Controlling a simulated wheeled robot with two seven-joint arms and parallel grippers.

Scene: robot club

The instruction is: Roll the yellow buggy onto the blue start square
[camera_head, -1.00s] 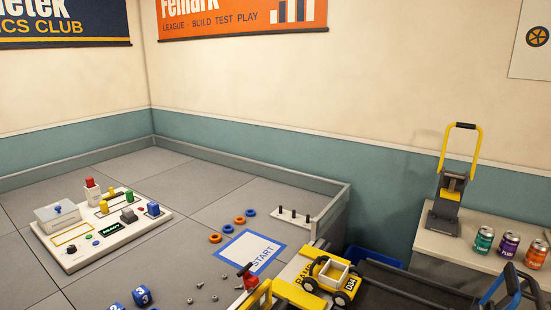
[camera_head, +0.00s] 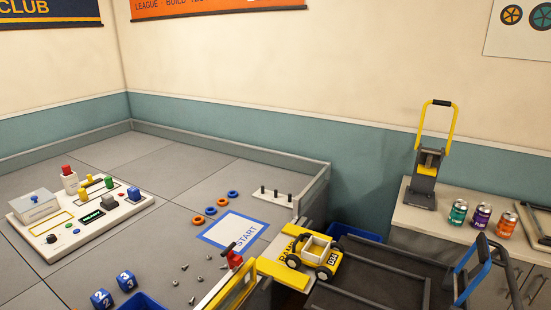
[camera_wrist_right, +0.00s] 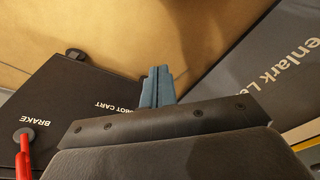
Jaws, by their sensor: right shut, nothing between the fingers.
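The yellow buggy (camera_head: 330,258) has dark wheels, a pale open box on top and a number plate. In the head view it stands at the cart's left end, by the yellow-and-white ramp (camera_head: 278,275). The blue start square (camera_head: 217,241) is a blue-edged white sheet marked START on the grey arena floor, left of the ramp, with nothing on it. My right gripper (camera_wrist_right: 157,88) shows in the right wrist view, its blue-grey fingers shut and empty above the cart. It is not seen near the buggy. My left gripper is out of view.
The dark cart (camera_head: 375,284) has rails and a blue-and-black handle (camera_head: 472,272). A red clamp (camera_head: 233,258) sits beside the ramp. Loose screws (camera_head: 185,268), orange and blue rings (camera_head: 210,211) and a peg board (camera_head: 276,195) lie around the start square. A red brake lever (camera_wrist_right: 23,155) shows below.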

